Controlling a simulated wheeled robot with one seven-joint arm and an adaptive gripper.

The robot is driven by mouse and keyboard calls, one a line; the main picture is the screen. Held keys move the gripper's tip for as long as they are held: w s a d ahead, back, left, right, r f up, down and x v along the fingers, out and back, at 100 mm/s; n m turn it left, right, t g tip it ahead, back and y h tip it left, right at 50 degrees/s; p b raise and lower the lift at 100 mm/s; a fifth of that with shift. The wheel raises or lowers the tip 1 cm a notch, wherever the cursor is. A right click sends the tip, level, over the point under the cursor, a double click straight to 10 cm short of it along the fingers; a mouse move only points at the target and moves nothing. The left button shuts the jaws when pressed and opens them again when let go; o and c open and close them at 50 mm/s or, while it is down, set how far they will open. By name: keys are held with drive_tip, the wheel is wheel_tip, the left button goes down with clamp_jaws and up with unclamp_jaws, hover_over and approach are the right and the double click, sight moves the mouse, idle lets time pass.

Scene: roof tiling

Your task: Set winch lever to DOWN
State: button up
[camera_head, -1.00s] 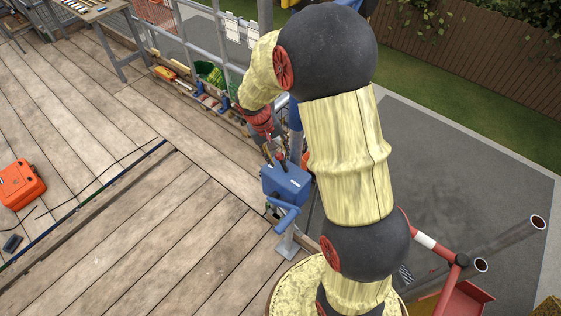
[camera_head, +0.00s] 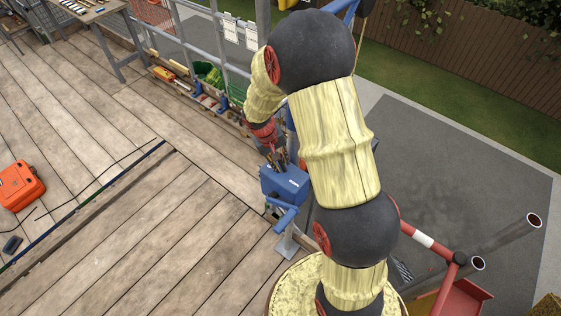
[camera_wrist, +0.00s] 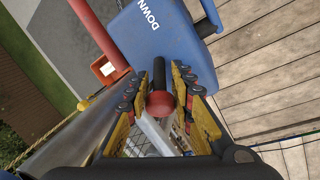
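The winch is a blue box (camera_head: 285,183) on a grey post at the deck's edge. In the wrist view its blue housing (camera_wrist: 165,40) shows the word DOWN near the top. The lever has a red ball knob (camera_wrist: 160,104) on a dark stem that points toward the housing. My gripper (camera_wrist: 165,76) is at the lever, with one yellow-and-black finger on each side of the knob. The fingers stand apart; I cannot tell whether either touches the knob. In the head view my gripper (camera_head: 277,160) is just above the box, and the knob is hard to make out between the fingers.
A blue crank handle (camera_head: 284,213) sticks out of the box's near side. Scaffold rails (camera_head: 205,45) stand behind. An orange case (camera_head: 20,185) lies on the deck at the left. The deck boards (camera_head: 150,235) between are mostly clear.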

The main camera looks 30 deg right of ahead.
clamp_jaws()
